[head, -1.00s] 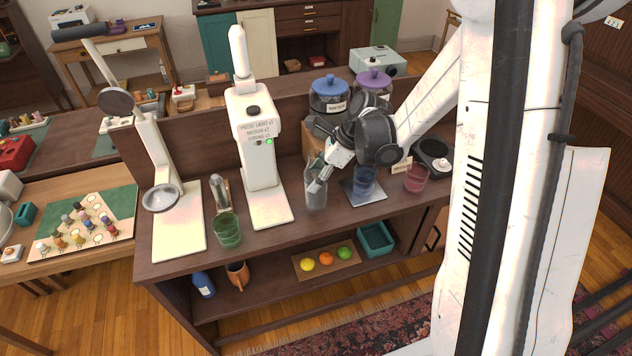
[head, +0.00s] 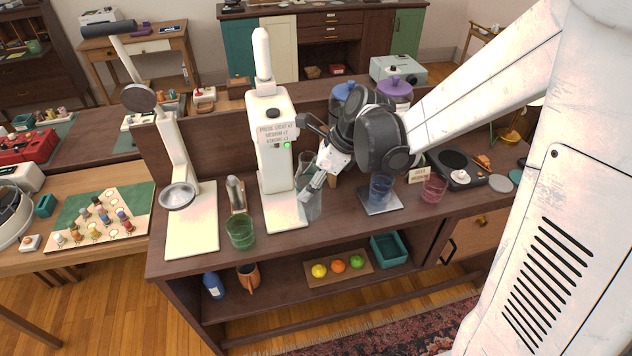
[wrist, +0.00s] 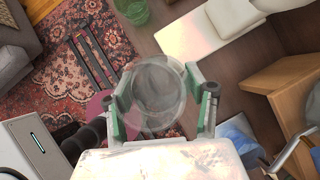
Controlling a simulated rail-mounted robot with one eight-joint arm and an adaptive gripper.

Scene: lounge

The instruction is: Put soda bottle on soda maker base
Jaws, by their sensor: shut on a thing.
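The soda bottle is a clear, see-through bottle (head: 314,206) in my gripper (head: 318,182). It stands upright just right of the soda maker. The wrist view looks down on the round bottle (wrist: 158,92) between my green-padded fingers (wrist: 162,100), which are shut on it. The soda maker is a white column (head: 272,140) with a label and a green light. Its flat white base (head: 285,214) lies in front and is empty; it also shows in the wrist view (wrist: 205,35). The bottle's bottom is beside the base's right edge; its height is hard to tell.
A green glass (head: 240,232) and a metal bottle stand left of the base. A blue glass (head: 381,188) on a grey plate and a red glass (head: 433,188) stand to the right. Jars with blue and purple lids (head: 394,88) are behind my wrist.

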